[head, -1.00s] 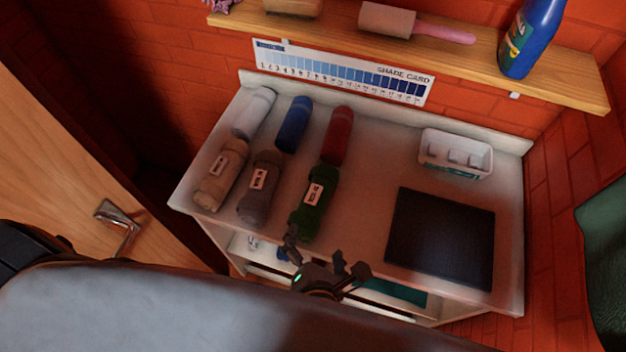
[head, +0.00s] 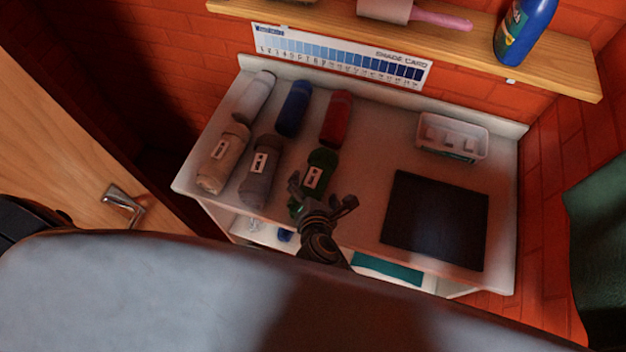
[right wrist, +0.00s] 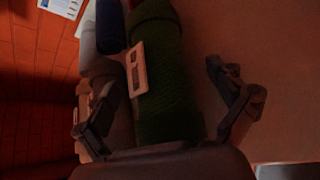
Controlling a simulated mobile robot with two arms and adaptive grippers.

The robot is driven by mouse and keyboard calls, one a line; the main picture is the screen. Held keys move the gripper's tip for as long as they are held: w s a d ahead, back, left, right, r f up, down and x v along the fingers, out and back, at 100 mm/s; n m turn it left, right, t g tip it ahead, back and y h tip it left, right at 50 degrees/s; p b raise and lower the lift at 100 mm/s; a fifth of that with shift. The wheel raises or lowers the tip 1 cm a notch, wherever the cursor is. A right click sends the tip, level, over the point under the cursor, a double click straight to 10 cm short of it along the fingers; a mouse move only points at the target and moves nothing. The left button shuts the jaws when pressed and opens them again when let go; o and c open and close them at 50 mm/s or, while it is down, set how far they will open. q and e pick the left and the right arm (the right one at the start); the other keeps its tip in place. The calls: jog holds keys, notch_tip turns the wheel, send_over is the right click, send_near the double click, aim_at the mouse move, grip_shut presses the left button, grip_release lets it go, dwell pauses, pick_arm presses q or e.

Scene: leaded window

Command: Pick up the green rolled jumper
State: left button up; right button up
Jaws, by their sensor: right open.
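The green rolled jumper (head: 322,164) lies on the white worktop with a pale label on it, in front of the red roll (head: 337,117). My right gripper (head: 324,198) is open over the near end of the green roll and hides part of it. In the right wrist view the green jumper (right wrist: 160,75) runs between the two spread fingers of my right gripper (right wrist: 168,108), with a gap on each side. The label faces up on its left side. My left gripper is not in view.
Grey (head: 260,172), beige (head: 222,160), blue (head: 294,108) and white (head: 257,97) rolls lie left of the green one. A black mat (head: 435,220) and white tray (head: 452,137) are on the right. A wooden shelf (head: 440,38) runs above the worktop (head: 372,140).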

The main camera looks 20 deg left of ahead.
jog(key=shift+w+a+f, duration=0.1)
jog(key=shift+w+f, duration=0.1)
jog(key=shift+w, duration=0.05)
jog(key=shift+s+r, duration=0.1)
jog(key=c, duration=1.4)
jog(key=shift+c, duration=0.2)
